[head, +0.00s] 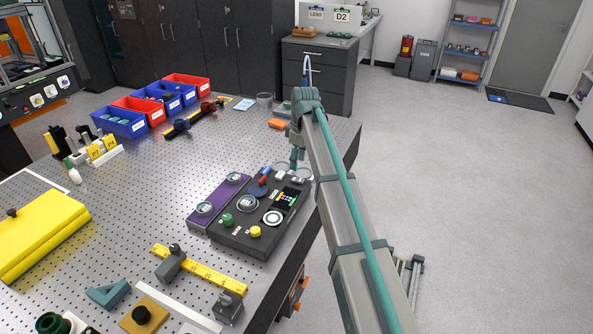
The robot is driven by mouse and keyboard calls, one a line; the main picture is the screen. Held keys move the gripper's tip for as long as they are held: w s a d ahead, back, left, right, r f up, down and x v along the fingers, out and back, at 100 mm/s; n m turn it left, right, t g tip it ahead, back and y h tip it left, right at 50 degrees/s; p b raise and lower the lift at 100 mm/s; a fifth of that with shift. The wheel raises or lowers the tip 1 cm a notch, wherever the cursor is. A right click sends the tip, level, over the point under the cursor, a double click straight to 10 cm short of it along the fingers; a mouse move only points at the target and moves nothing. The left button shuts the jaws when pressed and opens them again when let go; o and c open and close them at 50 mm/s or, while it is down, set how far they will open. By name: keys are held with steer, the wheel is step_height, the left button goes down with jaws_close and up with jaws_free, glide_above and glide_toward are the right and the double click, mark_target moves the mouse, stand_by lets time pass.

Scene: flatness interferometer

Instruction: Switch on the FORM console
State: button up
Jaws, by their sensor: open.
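A dark console (235,239), probably the FORM console, lies on the perforated bench near its right edge. Its top carries a green knob (227,219), a yellow knob (255,232), a white round dial (272,218), a red-and-blue control (263,182) and a small lit display (288,198). Its lettering is too small to read. My gripper (296,166) is small in view, open, just beyond the console's far right end. My arm partly hides that area, and I cannot tell whether the gripper touches anything.
A purple panel (218,200) adjoins the console's left side. A yellow ruler bar (205,272) lies in front. Red and blue bins (118,122) stand at the back left, a yellow case (40,232) at the left. An orange block (277,124) lies behind.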

steer(key=shift+s+d+r, duration=0.1)
steer(key=shift+d+r, duration=0.05)
steer(key=shift+r, duration=1.15)
steer(key=shift+d+r, duration=0.1)
steer(key=shift+r, duration=1.15)
